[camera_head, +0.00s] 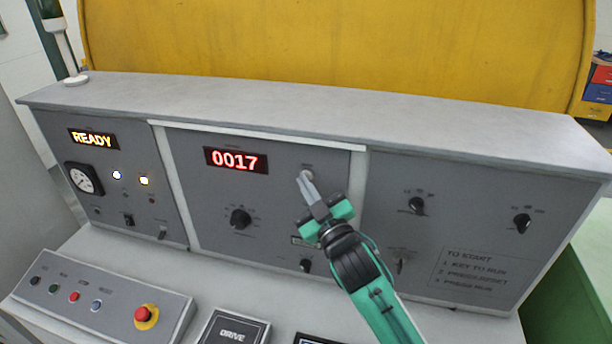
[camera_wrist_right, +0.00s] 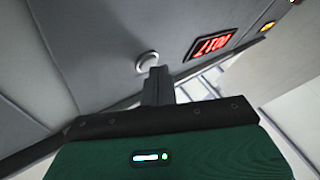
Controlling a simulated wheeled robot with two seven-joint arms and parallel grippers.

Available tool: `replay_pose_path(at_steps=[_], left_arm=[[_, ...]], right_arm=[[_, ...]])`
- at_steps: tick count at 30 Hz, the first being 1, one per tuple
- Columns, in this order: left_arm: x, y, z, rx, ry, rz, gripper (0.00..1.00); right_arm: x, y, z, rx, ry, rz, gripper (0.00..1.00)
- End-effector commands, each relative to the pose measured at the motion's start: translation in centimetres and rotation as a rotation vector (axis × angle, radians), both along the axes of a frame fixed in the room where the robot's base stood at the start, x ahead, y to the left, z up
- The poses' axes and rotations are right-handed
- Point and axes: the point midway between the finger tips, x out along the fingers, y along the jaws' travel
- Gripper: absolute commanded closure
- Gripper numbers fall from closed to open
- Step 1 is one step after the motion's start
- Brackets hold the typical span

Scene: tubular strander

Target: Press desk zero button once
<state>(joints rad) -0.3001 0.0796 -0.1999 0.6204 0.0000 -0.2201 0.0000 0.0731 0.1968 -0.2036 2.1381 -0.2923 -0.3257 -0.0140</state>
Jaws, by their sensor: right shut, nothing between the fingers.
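The desk is a grey control console (camera_head: 330,105) with a sloped front panel. A round, pale button (camera_head: 307,174) sits right of the red 0017 display (camera_head: 236,160); its label is too small to read. The button (camera_wrist_right: 147,61) also shows in the right wrist view, just beyond my fingertips. My right gripper (camera_head: 308,182) is shut and empty, with its fingertips at or just in front of the button. I cannot tell whether they touch it. The fingers partly cover the button in the head view. My left gripper is not in view.
The READY display (camera_head: 93,139), a gauge (camera_head: 84,179) and lamps are on the left panel. Knobs (camera_head: 417,205) are on the right panel. A lower ledge holds a red emergency stop (camera_head: 145,315) and several small buttons. A yellow guard (camera_head: 330,40) stands behind.

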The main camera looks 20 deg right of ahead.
Motion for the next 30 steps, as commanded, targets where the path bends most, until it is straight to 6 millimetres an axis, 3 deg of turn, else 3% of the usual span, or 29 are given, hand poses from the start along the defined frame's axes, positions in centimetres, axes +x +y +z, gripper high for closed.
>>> replay_pose_path(at_steps=[21,30], left_arm=[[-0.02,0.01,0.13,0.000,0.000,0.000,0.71],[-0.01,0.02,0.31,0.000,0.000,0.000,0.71]], right_arm=[[0.44,-0.32,0.01,0.000,0.000,0.000,1.00],[-0.49,0.34,-0.04,0.002,0.002,0.001,1.00]])
